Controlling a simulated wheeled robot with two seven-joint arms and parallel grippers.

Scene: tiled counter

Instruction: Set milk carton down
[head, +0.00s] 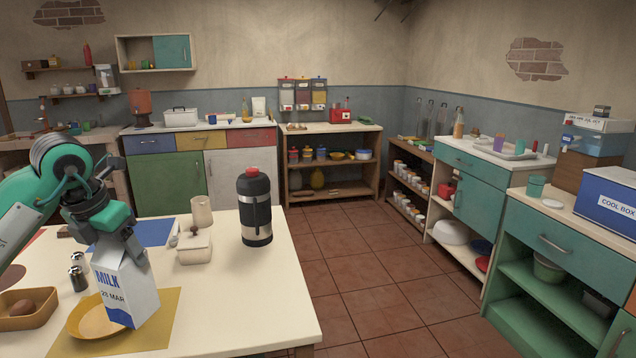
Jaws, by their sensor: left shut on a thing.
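The milk carton (133,293) is white with blue "MILK" lettering and stands slightly tilted at the left of the near white counter (215,318). My left gripper (118,252) is shut on the top of the carton, coming from above. The carton's lower part overlaps the yellow plate (92,318) and the yellow mat (160,330) in the picture. I cannot tell whether its base touches them. The gripper hides the carton's top. My right gripper is not in view.
A wooden tray (12,316) and two shakers (78,278) are left of the carton. The counter's front right part is clear.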

